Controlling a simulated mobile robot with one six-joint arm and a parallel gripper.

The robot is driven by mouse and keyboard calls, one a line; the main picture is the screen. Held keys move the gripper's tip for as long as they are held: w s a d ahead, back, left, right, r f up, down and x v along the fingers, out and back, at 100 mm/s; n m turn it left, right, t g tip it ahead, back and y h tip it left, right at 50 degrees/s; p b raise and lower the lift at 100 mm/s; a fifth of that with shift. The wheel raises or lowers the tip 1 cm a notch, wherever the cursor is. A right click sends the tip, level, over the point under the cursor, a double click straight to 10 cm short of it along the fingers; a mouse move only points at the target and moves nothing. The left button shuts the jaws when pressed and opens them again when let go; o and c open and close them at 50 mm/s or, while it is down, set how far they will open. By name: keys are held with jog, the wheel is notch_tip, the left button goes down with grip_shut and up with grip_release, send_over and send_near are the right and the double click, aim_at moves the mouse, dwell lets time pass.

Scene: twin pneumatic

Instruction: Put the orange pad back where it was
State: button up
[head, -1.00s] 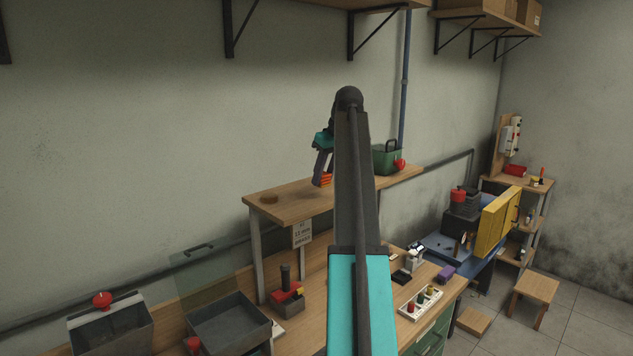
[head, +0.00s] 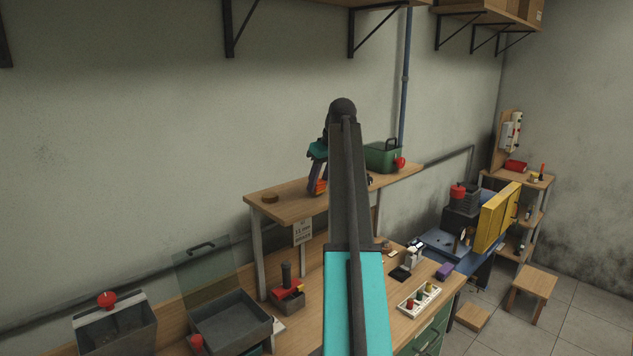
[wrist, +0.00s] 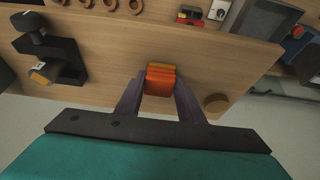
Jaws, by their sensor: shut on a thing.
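My gripper (wrist: 160,82) is shut on the orange pad (wrist: 160,80), its fingers on the pad's left and right sides in the wrist view. The pad looks like a small block with a lighter orange upper part. In the head view my gripper (head: 317,178) points down at the upper wooden shelf (head: 285,205), with the orange pad (head: 320,186) at its tips. The pad is at or just above the shelf top; I cannot tell whether it touches. My arm hides part of the shelf behind it.
A round brown disc (wrist: 216,103) lies on the shelf right of the pad in the wrist view. A black device (wrist: 50,55) stands to the left. In the head view a green box (head: 383,157) with a red knob is at the shelf's right end. Bare wood surrounds the pad.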

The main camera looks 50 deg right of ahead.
jog(key=shift+f, duration=0.35)
jog(key=shift+f, duration=0.2)
jog(key=o, duration=0.9)
jog(key=shift+r, duration=0.25)
jog(key=shift+b+v, duration=1.9)
jog(key=shift+v, duration=4.05)
